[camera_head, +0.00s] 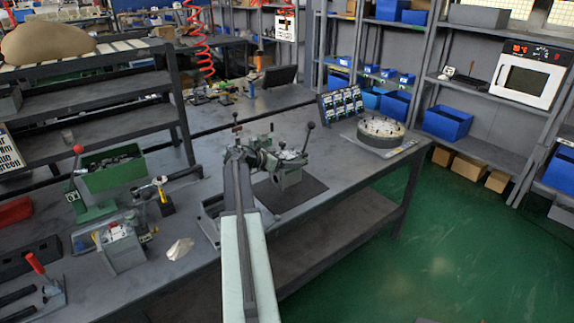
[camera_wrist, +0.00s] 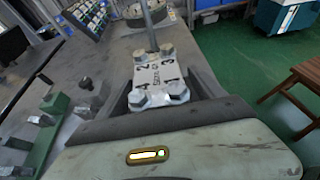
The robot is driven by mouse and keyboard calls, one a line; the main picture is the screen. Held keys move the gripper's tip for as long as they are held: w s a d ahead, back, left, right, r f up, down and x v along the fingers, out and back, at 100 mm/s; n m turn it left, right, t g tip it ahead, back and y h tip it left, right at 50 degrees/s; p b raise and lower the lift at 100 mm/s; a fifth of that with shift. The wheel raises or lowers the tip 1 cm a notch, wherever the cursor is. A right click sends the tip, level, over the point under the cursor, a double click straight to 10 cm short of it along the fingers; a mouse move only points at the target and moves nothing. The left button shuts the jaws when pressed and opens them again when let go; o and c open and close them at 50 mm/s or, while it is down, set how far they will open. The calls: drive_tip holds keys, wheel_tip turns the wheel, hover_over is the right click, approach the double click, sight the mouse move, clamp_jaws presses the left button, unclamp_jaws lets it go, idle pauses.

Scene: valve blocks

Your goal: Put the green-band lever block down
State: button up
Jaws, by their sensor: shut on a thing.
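My gripper (camera_head: 266,158) is at the end of my pale arm over the middle of the workbench (camera_head: 345,180). In the wrist view my gripper (camera_wrist: 160,96) is shut on a grey lever block (camera_wrist: 159,77). Its top plate has corner bolts and stamped digits, and a rod rises from it. In the head view the lever block (camera_head: 288,174) shows beside the gripper, above or on a dark mat (camera_head: 309,190); I cannot tell whether it touches. A black-knobbed lever stands at its right. No green band can be made out.
A round dial fixture (camera_head: 381,131) and a rack of small blue-fronted items (camera_head: 342,103) stand to the right on the bench. A green bin (camera_head: 112,172) and a red-handled clamp (camera_head: 38,278) are at the left. The bench right of the mat is clear.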

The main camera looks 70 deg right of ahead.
drive_tip(key=shift+w+d, duration=0.1)
drive_tip(key=shift+d, duration=0.1)
drive_tip(key=f+b, duration=0.4)
drive_tip(key=shift+d, duration=0.2)
drive_tip(key=shift+r, duration=0.25)
drive_tip(key=shift+f, duration=0.15)
drive_tip(key=o, duration=2.1)
drive_tip(key=shift+a, duration=0.1)
drive_tip(key=shift+w+a+r+p, duration=0.2)
drive_tip(key=shift+r+p, duration=0.15)
drive_tip(key=shift+p, duration=0.05)
drive_tip(key=p+v, duration=0.4)
drive_tip(key=v, duration=0.7)
drive_tip(key=shift+w+a+f, duration=0.1)
drive_tip(key=shift+w+a, duration=0.05)
drive_tip(key=shift+a, duration=0.05)
